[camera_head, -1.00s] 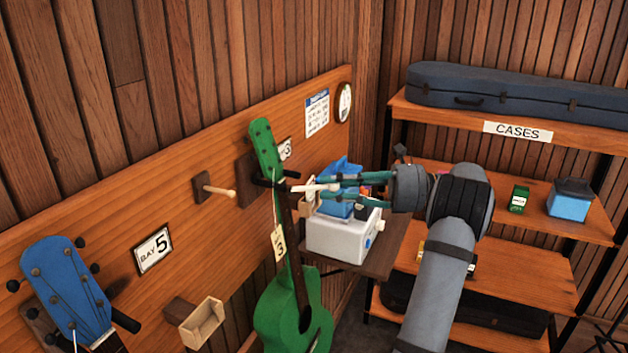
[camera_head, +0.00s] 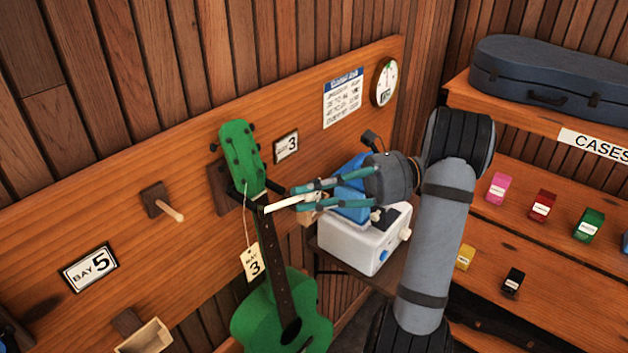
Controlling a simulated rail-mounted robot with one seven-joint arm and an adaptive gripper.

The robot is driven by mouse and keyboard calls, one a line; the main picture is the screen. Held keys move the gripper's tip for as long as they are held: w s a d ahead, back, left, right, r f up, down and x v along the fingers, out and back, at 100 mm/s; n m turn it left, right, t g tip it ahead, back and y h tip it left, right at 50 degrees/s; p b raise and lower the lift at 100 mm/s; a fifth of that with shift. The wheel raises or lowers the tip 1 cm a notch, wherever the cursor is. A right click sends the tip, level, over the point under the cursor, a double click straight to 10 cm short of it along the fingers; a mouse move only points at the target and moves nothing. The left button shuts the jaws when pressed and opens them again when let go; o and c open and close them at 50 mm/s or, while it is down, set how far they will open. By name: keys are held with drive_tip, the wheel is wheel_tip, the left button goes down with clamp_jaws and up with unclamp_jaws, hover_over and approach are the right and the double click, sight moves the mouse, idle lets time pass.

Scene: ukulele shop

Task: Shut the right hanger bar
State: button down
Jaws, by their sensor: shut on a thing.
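The green ukulele (camera_head: 282,318) hangs at the bay 3 sign (camera_head: 286,146), its headstock (camera_head: 240,150) up and a paper tag (camera_head: 253,262) on a string. Its neck sits in a dark wall hanger (camera_head: 217,186) with prongs at either side. My gripper (camera_head: 295,199) is to the right of the neck, its teal fingers shut on the cream hanger bar (camera_head: 280,204). The bar's free end reaches left to the front of the neck, just below the headstock. I cannot tell whether that end touches the left prong. My fingers partly hide the bar's right end.
A white box-shaped machine (camera_head: 360,243) with a blue thing on top stands behind and below my gripper. An empty wooden peg (camera_head: 167,205) and the bay 5 sign (camera_head: 88,268) are to the left. Shelves with small boxes (camera_head: 588,225) and a dark case (camera_head: 545,80) are at right.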

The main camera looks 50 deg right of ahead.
drive_tip(key=shift+w+r, duration=0.1)
drive_tip(key=shift+r, duration=0.05)
drive_tip(key=c, duration=1.6)
unclamp_jaws()
drive_tip(key=shift+d, duration=0.1)
